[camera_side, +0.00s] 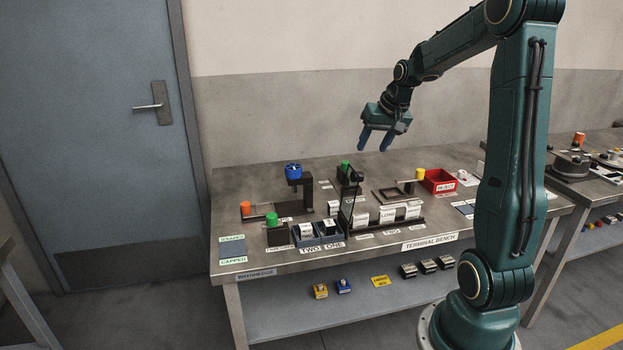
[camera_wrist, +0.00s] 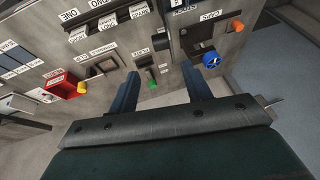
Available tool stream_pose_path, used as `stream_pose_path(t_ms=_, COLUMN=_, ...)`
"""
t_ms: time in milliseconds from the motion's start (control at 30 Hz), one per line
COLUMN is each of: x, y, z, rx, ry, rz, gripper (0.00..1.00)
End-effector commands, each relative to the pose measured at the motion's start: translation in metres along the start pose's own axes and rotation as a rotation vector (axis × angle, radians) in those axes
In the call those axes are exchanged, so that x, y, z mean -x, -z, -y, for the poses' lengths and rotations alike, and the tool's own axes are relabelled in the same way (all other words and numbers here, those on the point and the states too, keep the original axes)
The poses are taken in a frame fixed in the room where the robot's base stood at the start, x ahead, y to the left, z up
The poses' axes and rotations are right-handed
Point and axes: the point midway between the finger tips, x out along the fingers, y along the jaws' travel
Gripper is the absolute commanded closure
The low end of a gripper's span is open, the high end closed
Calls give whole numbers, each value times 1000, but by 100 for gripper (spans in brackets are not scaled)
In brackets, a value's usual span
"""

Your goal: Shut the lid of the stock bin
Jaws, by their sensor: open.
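My gripper (camera_side: 375,143) is open and empty, high above the back of the bench with its blue fingers pointing down. In the wrist view its two fingers (camera_wrist: 160,80) stand apart with nothing between them. A blue-grey bin (camera_side: 319,242) near the bench's front left holds dark blocks with white tops, behind labels TWO and ONE. A thin dark upright frame (camera_side: 348,210) stands just right of it; I cannot tell whether this is a raised lid. No label in the side view clearly names the stock bin. My gripper is well above and behind these things and touches nothing.
A blue knob (camera_side: 293,170) sits on a dark stand, also seen in the wrist view (camera_wrist: 211,59). A red tray (camera_side: 438,181) stands at the back right. White-labelled blocks (camera_side: 387,214) line the front middle.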

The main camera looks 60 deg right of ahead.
Motion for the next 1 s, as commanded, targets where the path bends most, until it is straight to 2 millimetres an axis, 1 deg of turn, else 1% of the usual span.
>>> stream_pose_path(t_ms=33, x=8, y=1, z=0, rx=0, ry=0, rz=-5, gripper=51)
stream_pose_path(t_ms=267, x=40, y=1, z=0, rx=1, ry=-1, rz=-5, gripper=51)
stream_pose_path(t_ms=300, x=43, y=-2, z=3, rx=8, ry=1, rz=-1, gripper=51)
stream_pose_path(t_ms=600, x=56, y=-24, z=39, rx=88, ry=14, rz=1, gripper=51)
stream_pose_path(t_ms=1000, x=74, y=-59, z=79, rx=196, ry=33, rz=2, gripper=51)
